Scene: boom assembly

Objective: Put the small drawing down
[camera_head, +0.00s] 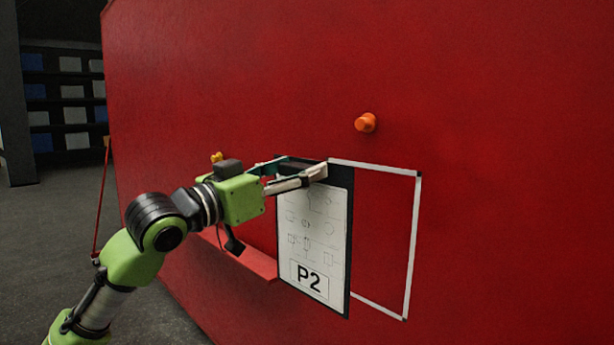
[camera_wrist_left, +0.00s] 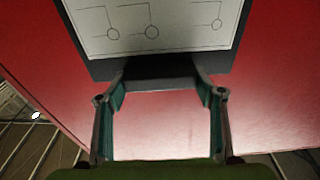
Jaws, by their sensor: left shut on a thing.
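The small drawing (camera_head: 311,240) is a white sheet marked P2 on a dark board, in the head view right of centre. It hangs upright from my left gripper (camera_head: 318,172), which is shut on its top edge. The board covers the left part of a white rectangular outline (camera_head: 412,240) on the red wall. I cannot tell whether the board touches the wall. In the left wrist view the drawing (camera_wrist_left: 155,25) fills the top, with the gripper's fingers (camera_wrist_left: 160,72) at its dark edge. My right gripper is not in view.
A large red wall (camera_head: 500,100) fills most of the head view. An orange peg (camera_head: 365,122) sticks out above the outline. A red ledge (camera_head: 257,263) juts out left of the drawing. Dark shelves (camera_head: 65,95) stand far left. The wall right of the outline is clear.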

